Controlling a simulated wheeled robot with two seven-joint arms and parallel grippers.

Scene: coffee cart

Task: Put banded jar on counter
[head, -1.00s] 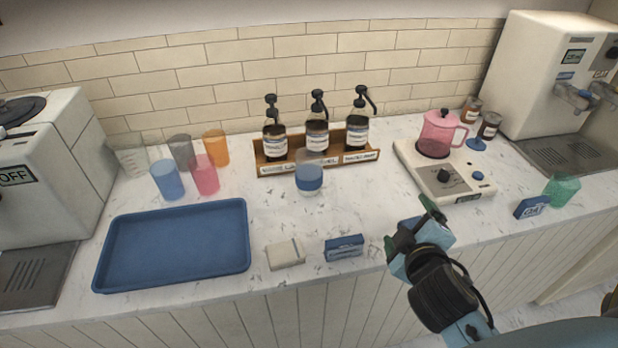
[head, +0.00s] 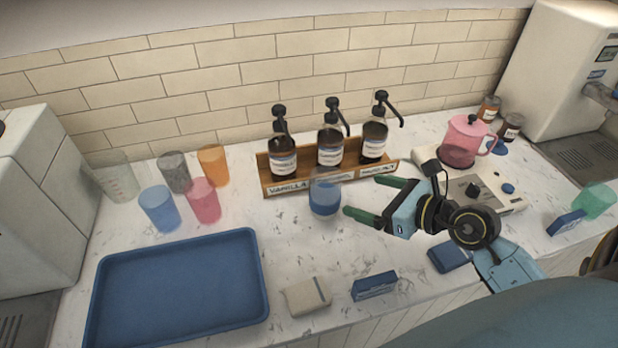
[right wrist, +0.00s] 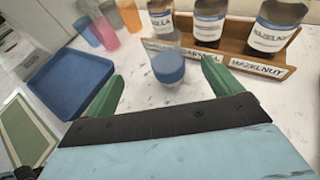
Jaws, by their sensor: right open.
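The banded jar (head: 325,196) is clear with a wide blue band and stands upright on the white counter (head: 290,240), in front of the wooden syrup rack. It also shows in the right wrist view (right wrist: 168,67), ahead of and between my fingertips. My right gripper (head: 362,198) is open and empty. Its green fingers point at the jar from the right, apart from it in the head view. The right wrist view shows both fingers (right wrist: 160,80) spread wide. My left gripper is not in view.
A wooden rack (head: 330,178) with several pump bottles stands behind the jar. A blue tray (head: 180,285) lies at left, with coloured cups behind it. A cream box (head: 308,296) and blue box (head: 374,286) sit at the front. A scale with a pink pitcher (head: 464,140) is at right.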

